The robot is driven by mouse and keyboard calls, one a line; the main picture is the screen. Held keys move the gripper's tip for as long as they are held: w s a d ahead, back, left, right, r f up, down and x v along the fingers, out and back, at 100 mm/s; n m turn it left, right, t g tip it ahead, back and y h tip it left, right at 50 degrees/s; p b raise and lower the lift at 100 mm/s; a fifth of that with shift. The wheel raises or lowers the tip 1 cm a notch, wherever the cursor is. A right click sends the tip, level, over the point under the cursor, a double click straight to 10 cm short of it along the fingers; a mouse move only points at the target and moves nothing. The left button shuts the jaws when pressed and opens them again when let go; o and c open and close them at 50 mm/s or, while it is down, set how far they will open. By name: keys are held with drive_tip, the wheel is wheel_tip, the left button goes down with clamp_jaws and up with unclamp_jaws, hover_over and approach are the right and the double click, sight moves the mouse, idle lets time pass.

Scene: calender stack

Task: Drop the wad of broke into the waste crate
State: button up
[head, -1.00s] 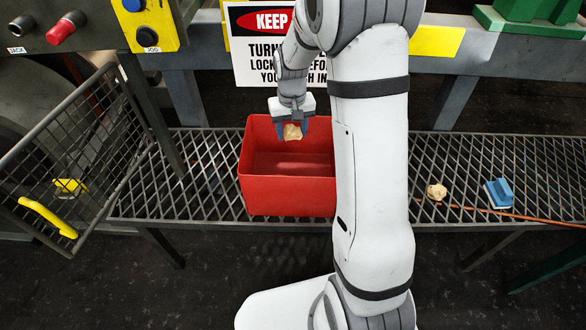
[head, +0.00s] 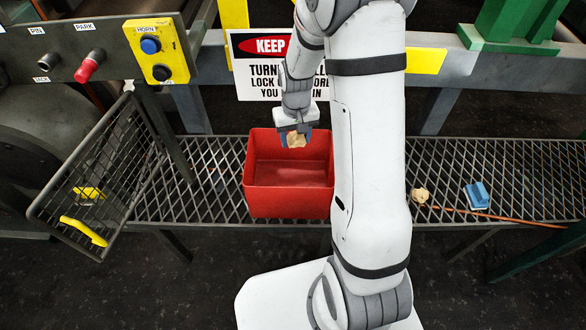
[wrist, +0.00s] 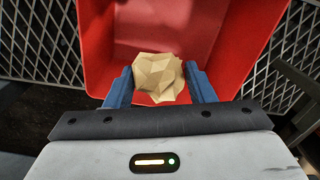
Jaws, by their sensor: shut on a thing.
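The wad of broke (head: 296,140) is a crumpled tan lump. My gripper (head: 295,138) is shut on it and holds it over the red waste crate (head: 290,203), near the crate's back wall. In the wrist view the wad (wrist: 158,75) sits between the two blue fingers of my gripper (wrist: 160,85), with the crate's red walls (wrist: 240,40) around and below it. The visible part of the crate's floor is empty. My arm covers the area just right of the crate.
The crate stands on a mesh walkway (head: 225,200). A mesh gate (head: 105,180) with a yellow handle stands at the left. A warning sign (head: 262,75) hangs behind.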

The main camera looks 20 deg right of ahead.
wheel_tip(320, 180, down, 6)
drive_tip(key=b, duration=0.4)
drive_tip(key=shift+r, duration=0.1)
drive_tip(key=shift+s, duration=0.1)
drive_tip(key=o, duration=1)
drive_tip(key=shift+r, duration=0.1)
drive_tip(key=shift+r+p, duration=0.4)
drive_tip(key=shift+r, duration=3.45)
drive_tip(key=s+r+t+p, duration=0.1)
drive_tip(key=s+r+p, duration=0.1)
drive_tip(key=s+r, duration=0.4)
drive_tip(key=s+r+p, duration=0.3)
drive_tip(key=s+r, duration=0.4)
drive_tip(key=r, duration=0.2)
drive_tip(key=s+a+r+t+p, duration=0.1)
drive_tip(key=s+r+p, duration=0.2)
drive_tip(key=s+r, duration=0.3)
drive_tip(key=shift+s+a+r+t, duration=0.1)
drive_tip(key=shift+s+r+t, duration=0.15)
drive_tip(key=shift+r, duration=0.55)
